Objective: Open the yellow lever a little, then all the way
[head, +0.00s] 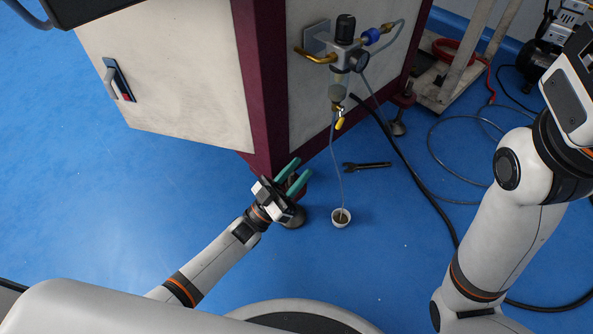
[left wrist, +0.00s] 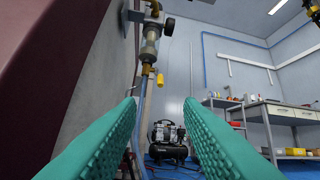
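The yellow lever (head: 340,123) hangs below the filter bowl of the air regulator assembly (head: 345,50) on the side of the machine cabinet. The fingers also show in the left wrist view (left wrist: 163,115). My right arm shows at the right, but its gripper is out of view.
A black hose (head: 405,172) crosses the floor to the right. The cabinet (head: 180,70) stands close beside my left gripper.

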